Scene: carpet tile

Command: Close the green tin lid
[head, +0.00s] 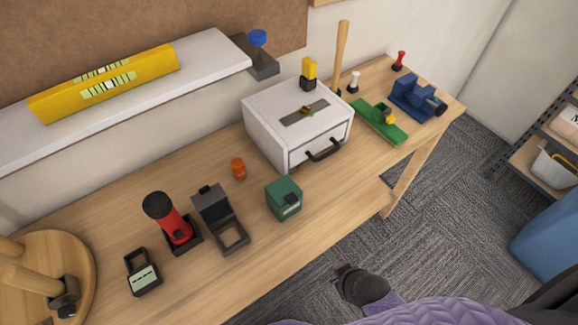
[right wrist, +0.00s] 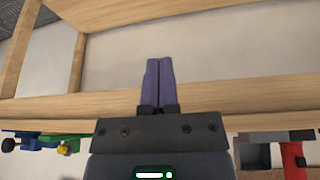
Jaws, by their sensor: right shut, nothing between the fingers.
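The green tin (head: 284,199) stands on the workbench, in front of the white drawer box, in the head view. Its lid looks down on the body, though from this angle I cannot tell whether it is fully shut. In the head view my right arm comes in at the bottom, over the carpet, apart from the tin. The tin cannot be made out in the wrist view. My left gripper is not in view.
A white drawer box (head: 300,122) stands behind the tin. Left of it are a dark open-lidded box (head: 229,236), a red-and-black lamp (head: 172,222) and an orange bottle (head: 238,168). A green plank (head: 379,122) and blue vise (head: 413,98) lie farther right. Bench around the tin is clear.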

